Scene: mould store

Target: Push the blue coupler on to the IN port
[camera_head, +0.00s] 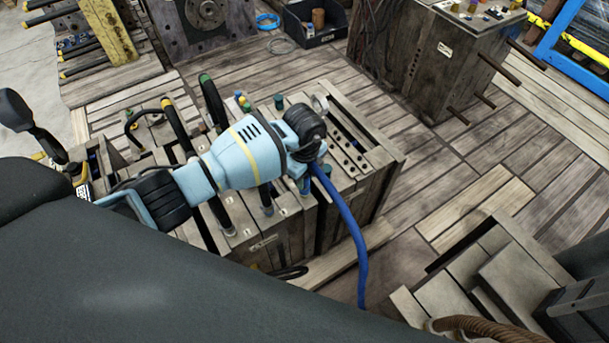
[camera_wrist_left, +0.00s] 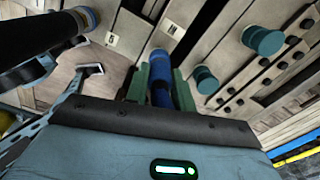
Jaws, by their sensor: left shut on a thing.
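The blue coupler (camera_wrist_left: 160,62) is between the green fingers of my left gripper (camera_wrist_left: 160,80) in the left wrist view. The gripper is shut on it. Its far end points at the wooden mould face, near two small white labels that I cannot read surely. I cannot tell whether it touches a port. In the head view my left gripper (camera_head: 305,168) is over the right part of the mould block (camera_head: 340,215), and my wrist mostly hides the coupler. A blue hose (camera_head: 352,232) hangs from there to the floor. My right gripper is out of view.
Teal round fittings (camera_wrist_left: 262,40) stand on the mould face beside the coupler. Black hoses (camera_head: 212,100) rise from the block close to my left arm. Another mould (camera_head: 435,60) with projecting rods stands at the back right. Wooden planks (camera_head: 470,145) between them are clear.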

